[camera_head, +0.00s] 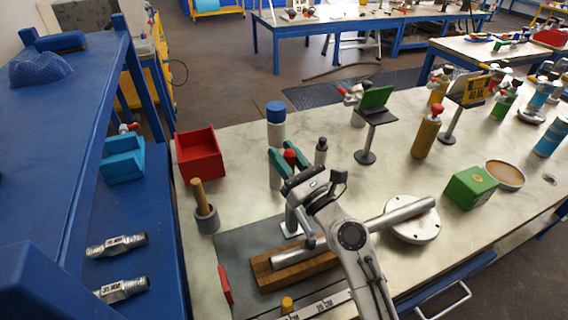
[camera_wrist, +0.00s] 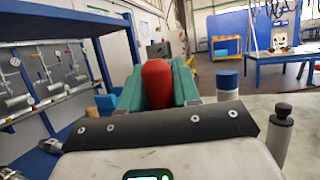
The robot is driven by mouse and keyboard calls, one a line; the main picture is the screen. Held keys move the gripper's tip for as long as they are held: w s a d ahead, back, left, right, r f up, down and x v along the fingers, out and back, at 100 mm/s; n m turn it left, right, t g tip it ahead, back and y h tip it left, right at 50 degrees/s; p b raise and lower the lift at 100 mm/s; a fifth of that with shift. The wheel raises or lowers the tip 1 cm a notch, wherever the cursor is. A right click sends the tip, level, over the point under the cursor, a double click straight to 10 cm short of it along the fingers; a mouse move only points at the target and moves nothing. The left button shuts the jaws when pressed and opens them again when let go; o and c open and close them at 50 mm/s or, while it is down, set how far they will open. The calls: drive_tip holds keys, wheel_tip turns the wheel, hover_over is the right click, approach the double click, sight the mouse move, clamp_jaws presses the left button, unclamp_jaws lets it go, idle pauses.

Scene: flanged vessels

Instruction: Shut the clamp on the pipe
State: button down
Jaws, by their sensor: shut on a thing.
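The clamp's red handle (camera_head: 290,158) stands upright between the green fingers of my gripper (camera_head: 284,164). In the wrist view the red handle (camera_wrist: 156,84) sits upright between both green fingers (camera_wrist: 158,88), which are shut on it. The clamp's metal body (camera_head: 291,222) shows below my gripper, beside the wooden block; its upper part is largely hidden by my wrist. The grey metal pipe (camera_head: 400,211) lies at a slant, its near end (camera_head: 290,256) on the wooden block (camera_head: 266,274). My arm covers the pipe's middle. I cannot tell whether the clamp touches the pipe.
A white flanged disc (camera_head: 425,231) lies under the pipe's far end. A blue-capped bottle (camera_head: 276,124) and a dark-topped cylinder (camera_head: 320,152) stand close to my gripper. A red bin (camera_head: 199,157) and a mortar (camera_head: 206,220) are left. The table's back middle is fairly clear.

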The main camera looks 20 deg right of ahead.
idle(0.3)
drive_tip(key=c, duration=0.9)
unclamp_jaws()
drive_tip(key=shift+s, duration=0.1)
drive_tip(key=b+v, duration=0.3)
drive_tip(key=v, duration=0.7)
drive_tip(key=shift+s+f, duration=0.2)
drive_tip(key=shift+s, duration=0.15)
drive_tip(key=shift+d, duration=0.1)
